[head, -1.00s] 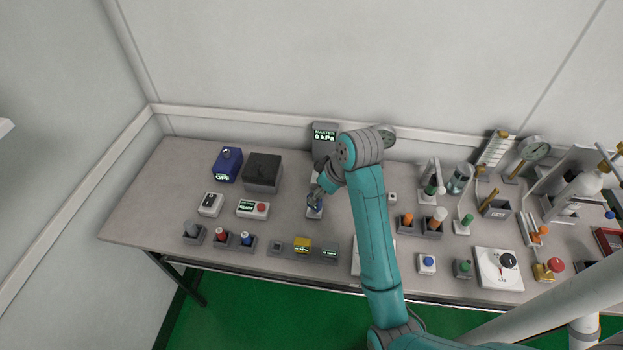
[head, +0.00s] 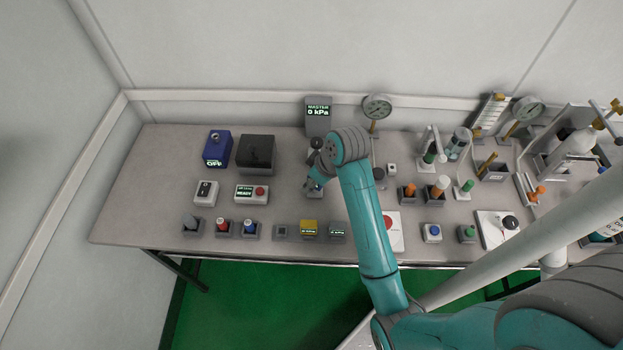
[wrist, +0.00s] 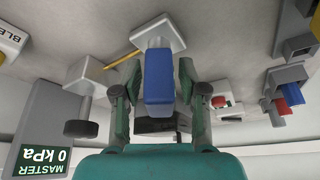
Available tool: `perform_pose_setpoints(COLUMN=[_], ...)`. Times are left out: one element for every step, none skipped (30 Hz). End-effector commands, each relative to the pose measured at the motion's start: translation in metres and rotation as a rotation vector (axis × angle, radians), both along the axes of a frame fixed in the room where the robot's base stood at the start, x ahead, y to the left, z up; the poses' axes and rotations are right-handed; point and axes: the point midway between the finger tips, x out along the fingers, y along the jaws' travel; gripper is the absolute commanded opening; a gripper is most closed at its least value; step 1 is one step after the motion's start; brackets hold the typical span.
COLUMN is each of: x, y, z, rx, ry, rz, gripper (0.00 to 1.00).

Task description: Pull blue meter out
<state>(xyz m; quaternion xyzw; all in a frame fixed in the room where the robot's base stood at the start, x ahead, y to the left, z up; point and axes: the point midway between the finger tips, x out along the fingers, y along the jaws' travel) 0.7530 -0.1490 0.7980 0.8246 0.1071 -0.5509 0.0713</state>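The blue meter (wrist: 159,82) is a blue block standing out from a pale square base (wrist: 158,36) in the wrist view. My gripper (wrist: 154,88) is open, with one finger on each side of the blue meter. A gap shows on the left of the meter; the right finger is closer, and I cannot tell whether it touches. In the head view my gripper (head: 310,181) is over the meter's spot, and only a bit of the blue meter (head: 317,188) shows beneath it.
The grey MASTER display (head: 318,116) reads 0 kPa behind the gripper; it is at lower left in the wrist view (wrist: 48,125). A round gauge (head: 377,107) stands beside it. A dark box (head: 256,152) and a READY box (head: 252,193) are to the left.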

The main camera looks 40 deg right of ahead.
Motion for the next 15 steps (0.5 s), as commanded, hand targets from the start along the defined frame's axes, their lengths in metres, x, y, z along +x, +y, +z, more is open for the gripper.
perform_pose_setpoints(x=[0.0001,0.0001,0.0001,0.0001,0.0001,0.0001,0.0001,0.0001,0.0001,0.0001,0.0001,0.0001,0.0001,0.0001,0.0001], y=[0.0000,0.0000,0.0000,0.0000,0.0000,0.0000,0.0000,0.0000,0.0000,0.0000,0.0000,0.0000,0.0000,0.0000,0.0000], z=[0.0000,0.0000,0.0000,0.0000,0.0000,0.0000,0.0000,0.0000,0.0000,0.0000,0.0000,0.0000,0.0000,0.0002,0.0003], rx=[0.000,0.000,0.000,0.000,0.000,0.000,0.000,0.000,0.000,0.000,0.000,0.000,0.000,0.000,0.000], ry=[0.000,0.000,0.000,0.000,0.000,0.000,0.000,0.000,0.000,0.000,0.000,0.000,0.000,0.000,0.000], rz=[0.000,0.000,0.000,0.000,0.000,0.000,0.000,0.000,0.000,0.000,0.000,0.000,0.000,0.000,0.000], gripper=[0.22,0.15,0.05,0.00,0.00,0.00,0.19,0.11,0.01,0.00,0.00,0.00,0.00,0.00,0.00])
